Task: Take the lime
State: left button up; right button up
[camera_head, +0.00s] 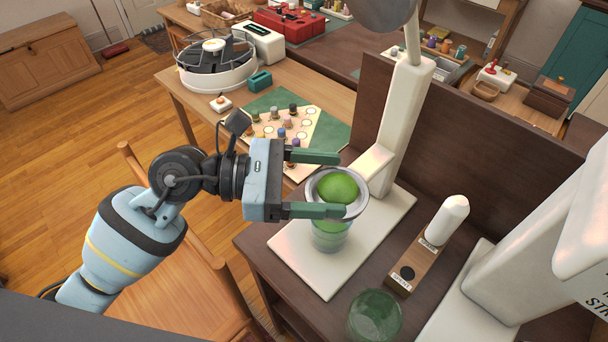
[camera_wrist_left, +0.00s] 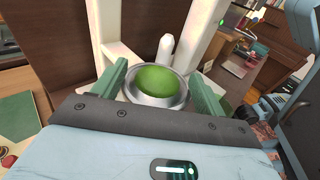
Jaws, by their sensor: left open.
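The green lime (camera_head: 338,187) sits in a round metal ring or cup over a clear glass (camera_head: 330,236) with green showing in it. In the left wrist view the lime (camera_wrist_left: 160,80) lies in the grey metal ring (camera_wrist_left: 157,101) between my fingers. My left gripper (camera_head: 328,184) is open, with one green finger on each side of the ring. I cannot tell whether the fingers touch it. My right gripper is not in view.
The glass stands on a white base board (camera_head: 290,243) with a white post (camera_head: 403,115) behind it. To the right are a wooden block with a white bulb (camera_head: 447,218) and a green glass (camera_head: 374,318). A dark panel (camera_head: 480,130) rises behind. A game board (camera_head: 300,130) lies on the table to the left.

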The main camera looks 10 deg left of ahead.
aim_at(339, 181)
pick_arm(q)
jog(key=shift+w+d+f, duration=0.1)
jog(key=shift+w+d, duration=0.1)
jog(key=shift+d, duration=0.95)
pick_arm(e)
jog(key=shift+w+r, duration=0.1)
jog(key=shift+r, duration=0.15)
pick_arm(q)
jog(key=shift+c, duration=0.2)
